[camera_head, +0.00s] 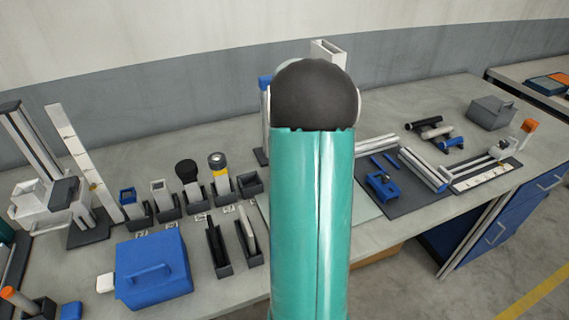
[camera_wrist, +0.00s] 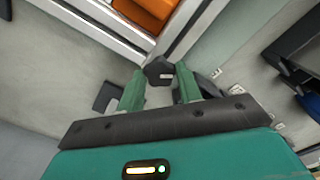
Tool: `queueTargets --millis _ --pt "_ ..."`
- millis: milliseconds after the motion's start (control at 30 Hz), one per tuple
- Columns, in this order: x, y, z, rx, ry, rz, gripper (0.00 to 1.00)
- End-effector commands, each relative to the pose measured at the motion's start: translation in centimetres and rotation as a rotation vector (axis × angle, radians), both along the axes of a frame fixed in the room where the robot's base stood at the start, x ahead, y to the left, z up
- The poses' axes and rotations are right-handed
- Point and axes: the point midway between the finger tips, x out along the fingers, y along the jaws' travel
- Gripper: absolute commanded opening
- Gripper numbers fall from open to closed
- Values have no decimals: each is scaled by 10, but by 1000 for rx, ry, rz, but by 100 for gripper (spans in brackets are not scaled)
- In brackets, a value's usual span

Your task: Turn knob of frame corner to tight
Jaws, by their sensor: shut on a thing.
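In the wrist view a dark, many-sided knob (camera_wrist: 158,70) with a small pale mark sits at the corner where pale frame bars (camera_wrist: 176,42) meet. My gripper (camera_wrist: 157,78) has its two green fingers on either side of the knob and is shut on it. An orange panel (camera_wrist: 148,10) lies inside the frame beyond the knob. The exact contact at the fingertips is small and partly hidden. In the head view my own teal arm covers the middle of the bench, and neither the knob nor my gripper shows there.
A blue lidded box (camera_head: 152,272) and several dark holders with upright tools stand left of my arm. A dark mat (camera_head: 405,197) with a blue clamp (camera_head: 383,187) and metal bars lies to the right. A grey box (camera_head: 491,112) stands at the far right.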

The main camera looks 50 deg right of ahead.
Motion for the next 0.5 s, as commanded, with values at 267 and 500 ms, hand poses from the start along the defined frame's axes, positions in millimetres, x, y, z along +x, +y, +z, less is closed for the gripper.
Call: queueTargets --millis 267,500 --pt "1 1 1 -2 -1 -259 12" --pt "1 1 1 -2 -3 -487 12"
